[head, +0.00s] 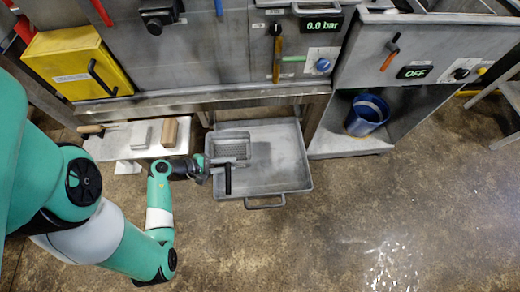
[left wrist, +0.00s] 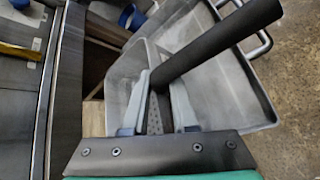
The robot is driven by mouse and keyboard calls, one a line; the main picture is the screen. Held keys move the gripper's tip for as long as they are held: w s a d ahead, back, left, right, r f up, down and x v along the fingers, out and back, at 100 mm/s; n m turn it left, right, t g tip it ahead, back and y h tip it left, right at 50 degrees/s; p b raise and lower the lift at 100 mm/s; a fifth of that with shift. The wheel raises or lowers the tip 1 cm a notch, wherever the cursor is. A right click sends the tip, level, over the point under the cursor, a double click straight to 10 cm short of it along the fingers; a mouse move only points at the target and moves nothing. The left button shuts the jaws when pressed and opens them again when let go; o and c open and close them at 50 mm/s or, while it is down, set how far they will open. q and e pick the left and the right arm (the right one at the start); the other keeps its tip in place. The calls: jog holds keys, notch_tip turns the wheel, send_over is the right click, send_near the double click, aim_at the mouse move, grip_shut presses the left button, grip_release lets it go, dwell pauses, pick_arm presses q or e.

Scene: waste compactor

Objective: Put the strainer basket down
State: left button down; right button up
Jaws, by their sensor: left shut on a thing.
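The strainer basket (head: 231,149) is a grey rectangular basket with a perforated floor and a black handle at its front. In the head view it is over the left rear part of a wide grey tray (head: 287,165). I cannot tell whether it rests on the tray floor or hangs just above it. My left gripper (head: 212,168) is at the basket's front left and shut on it near the black handle. In the left wrist view the handle (left wrist: 215,47) slants up right from between the fingers (left wrist: 157,88), with a perforated metal strip below it. My right gripper is out of view.
A white bench (head: 112,149) with a brush and two blocks stands left of the tray. A blue bucket (head: 367,115) sits on a low shelf at right. The machine front with a yellow box (head: 77,64) rises behind. The tray's right half and the floor in front are clear.

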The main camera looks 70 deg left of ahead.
aim_at(248, 159)
pick_arm(q)
jog(key=b+x, duration=0.1)
jog(key=x, duration=0.2)
jog(key=a+b+x, duration=0.1)
jog(key=x, duration=0.1)
jog(key=b+x, duration=0.2)
jog(key=x, duration=0.1)
jog(key=shift+w+a+r, duration=0.1)
jog(key=shift+w+a, duration=0.3)
jog(key=shift+w, duration=0.05)
jog(key=w+f+b, duration=0.2)
jog(key=f, duration=0.1)
jog(key=w+a+f+b, duration=0.1)
jog(key=w+f+b, duration=0.1)
jog(key=f+b, duration=0.1)
jog(key=w+a+f+b, duration=0.1)
jog(key=w+f+b, duration=0.1)
jog(key=f, duration=0.1)
jog(key=shift+s+d+r, duration=0.1)
jog(key=shift+s, duration=0.05)
jog(key=c, duration=0.7)
grip_release()
